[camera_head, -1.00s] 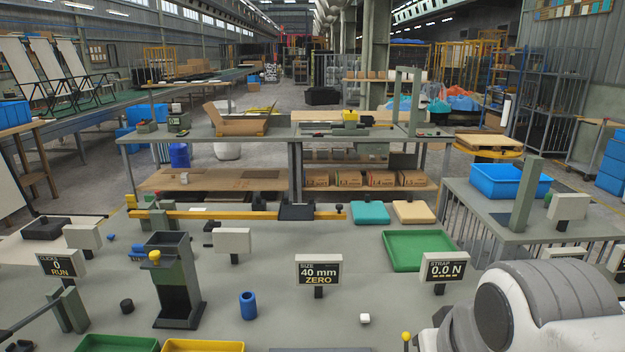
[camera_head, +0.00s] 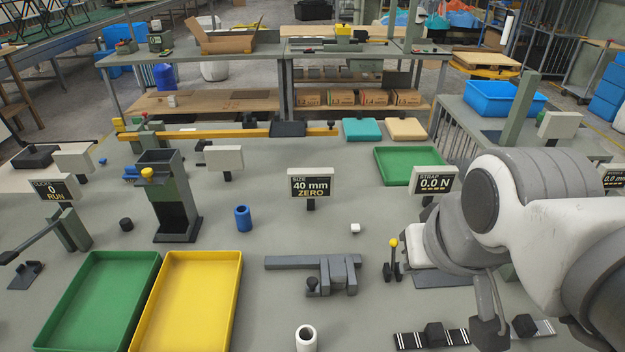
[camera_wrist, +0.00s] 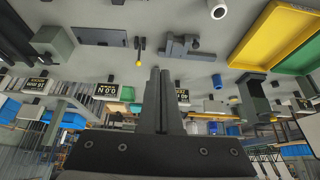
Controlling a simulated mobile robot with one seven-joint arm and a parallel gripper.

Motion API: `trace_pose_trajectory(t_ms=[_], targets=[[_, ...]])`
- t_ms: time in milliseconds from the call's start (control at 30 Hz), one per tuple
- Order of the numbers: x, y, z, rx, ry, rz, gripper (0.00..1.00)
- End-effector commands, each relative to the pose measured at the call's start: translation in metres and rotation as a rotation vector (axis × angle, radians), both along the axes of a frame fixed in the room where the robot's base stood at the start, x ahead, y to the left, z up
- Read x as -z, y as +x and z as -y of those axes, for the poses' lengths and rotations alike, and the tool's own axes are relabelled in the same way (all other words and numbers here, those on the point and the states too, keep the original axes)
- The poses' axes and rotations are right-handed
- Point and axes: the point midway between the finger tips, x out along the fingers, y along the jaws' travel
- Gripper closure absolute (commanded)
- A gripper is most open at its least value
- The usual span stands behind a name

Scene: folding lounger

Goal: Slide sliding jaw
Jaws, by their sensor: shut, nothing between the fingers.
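A grey caliper-like fixture (camera_head: 290,263) lies on the grey bench, near the middle of the head view. Its long flat bar runs left to right. The sliding jaw (camera_head: 335,275) seems to be the grey block on its right part, with a black knob at its front. The fixture also shows in the wrist view (camera_wrist: 180,45), beyond my fingertips. My gripper (camera_wrist: 160,72) is shut and empty, its two fingers side by side. It is apart from the fixture. In the head view my arm is at the right and the fingertips are not clearly seen.
A display reading 40 mm ZERO (camera_head: 311,183) stands behind the fixture. A yellow-knobbed lever (camera_head: 393,255) is just right of it. A white cylinder (camera_head: 306,340) stands in front. Yellow (camera_head: 236,300) and green (camera_head: 70,285) trays lie left. Bare bench surrounds the fixture.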

Motion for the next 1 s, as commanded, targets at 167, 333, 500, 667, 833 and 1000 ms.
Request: trace_pose_trajectory(t_ms=[167,333,500,667,833,1000], targets=[[0.0,0.0,0.0,0.0,0.0,0.0,1.0],[0.0,0.0,0.0,0.0,0.0,0.0,1.0],[0.0,0.0,0.0,0.0,0.0,0.0,0.96],[-0.002,0.007,-0.002,-0.052,-0.036,-0.018,0.68],[-0.003,0.034,-0.012,-0.289,-0.173,-0.098,0.38],[0.002,0.072,-0.03,-0.631,-0.319,-0.199,0.38]])
